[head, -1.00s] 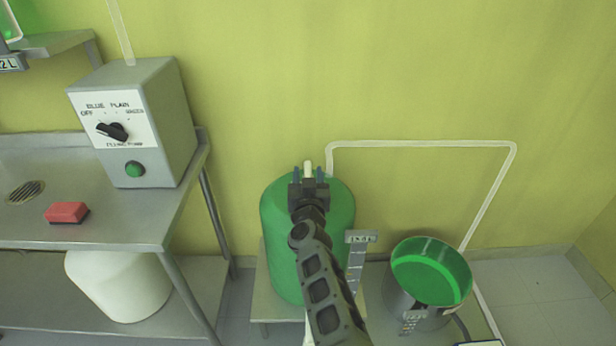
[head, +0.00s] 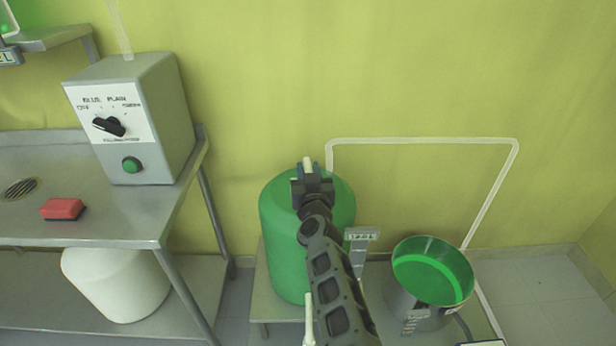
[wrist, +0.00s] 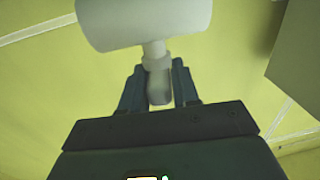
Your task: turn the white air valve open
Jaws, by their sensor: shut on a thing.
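The white air valve shows in the wrist view as a thick white cylinder (wrist: 145,22) with a thin stem and a pale handle (wrist: 159,85) below it. My gripper (wrist: 158,88) is shut on that handle, with one dark finger on each side. In the head view, my gripper (head: 312,170) is above the top of the green tank (head: 282,235), and a small white part of the valve (head: 307,162) shows just beyond the fingers. The rest of the valve is hidden behind my gripper there.
A white pipe (head: 420,142) runs along the yellow wall to the right. A grey control box (head: 165,110) and a red block (head: 63,209) are on the steel table (head: 120,228) at left. A metal bucket with green inside (head: 432,275) stands at right.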

